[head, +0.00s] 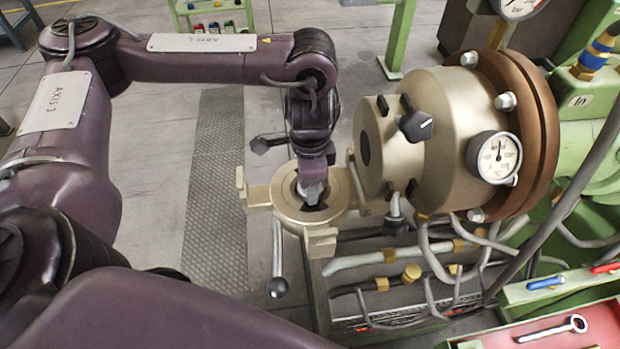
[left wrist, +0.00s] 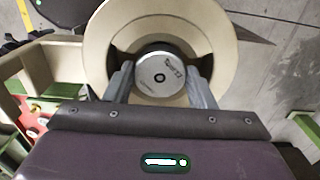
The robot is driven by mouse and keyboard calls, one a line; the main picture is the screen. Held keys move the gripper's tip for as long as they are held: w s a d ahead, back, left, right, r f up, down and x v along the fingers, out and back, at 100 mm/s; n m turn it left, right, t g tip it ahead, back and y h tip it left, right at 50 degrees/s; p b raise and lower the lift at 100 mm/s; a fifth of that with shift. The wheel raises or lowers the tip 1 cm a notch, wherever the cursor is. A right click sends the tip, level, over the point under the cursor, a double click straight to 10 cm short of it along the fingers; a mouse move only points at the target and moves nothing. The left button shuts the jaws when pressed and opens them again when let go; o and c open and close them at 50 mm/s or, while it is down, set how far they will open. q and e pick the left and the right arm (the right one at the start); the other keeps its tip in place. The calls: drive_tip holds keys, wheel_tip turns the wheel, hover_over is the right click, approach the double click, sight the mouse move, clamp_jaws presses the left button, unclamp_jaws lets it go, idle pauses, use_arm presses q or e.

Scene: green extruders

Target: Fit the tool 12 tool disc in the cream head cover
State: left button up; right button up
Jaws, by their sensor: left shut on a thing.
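The cream head cover (head: 283,212) is a round ring with lugs and a ball-ended lever. It lies face up in the head view, beside the extruder's cream head, and fills the top of the left wrist view (left wrist: 103,45). My left gripper (head: 312,192) points down into its central opening. In the left wrist view the two grey fingers are shut on the tool 12 tool disc (left wrist: 160,73), a pale grey disc with a small centre hole and printed lettering. The disc lines up with the dark opening; I cannot tell whether it is seated. My right gripper is not in view.
The cream extruder head (head: 392,145) with a black knob and a pressure gauge (head: 494,158) stands close to the right of the cover. Hoses (head: 430,258) run below it. A red-lined tray (head: 592,325) with a wrench is at the lower right. Floor is clear left of the cover.

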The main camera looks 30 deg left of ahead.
use_arm(q)
drive_tip(key=shift+f, duration=0.45)
drive_tip(key=shift+f+b, duration=0.65)
drive_tip(key=shift+f, duration=0.05)
drive_tip(key=shift+p, duration=0.35)
idle(0.4)
drive_tip(key=o, duration=1.1)
drive_tip(key=shift+o, duration=0.2)
